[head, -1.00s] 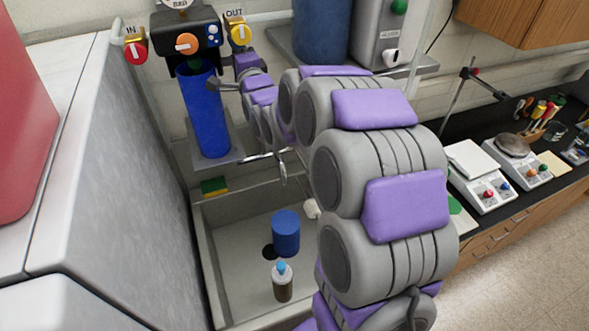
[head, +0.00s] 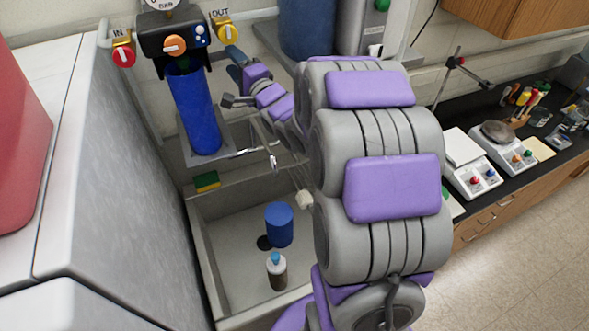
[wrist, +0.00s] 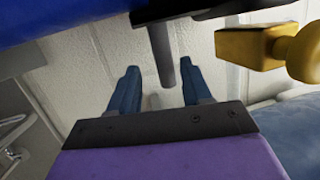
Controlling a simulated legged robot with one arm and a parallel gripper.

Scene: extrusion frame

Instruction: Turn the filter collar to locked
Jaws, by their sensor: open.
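The filter has a blue cylindrical housing (head: 194,115) hanging upright under a black head (head: 172,44) with an orange knob (head: 174,44). The collar where they meet is small and partly hidden in the head view, so I cannot tell its turn position. In the wrist view the housing (wrist: 50,15) fills the upper left. A dark grey rod (wrist: 161,50) sticks out from a black part at the top. My gripper (wrist: 160,68) is open, with one blue finger on each side of the rod in the picture. I cannot tell whether either finger touches it.
The red IN valve (head: 123,54) and yellow OUT valve (head: 226,31) flank the head. The yellow valve (wrist: 262,47) is close right of my fingers in the wrist view. A sink (head: 225,292) below holds a blue cup (head: 279,225) and a bottle (head: 277,272).

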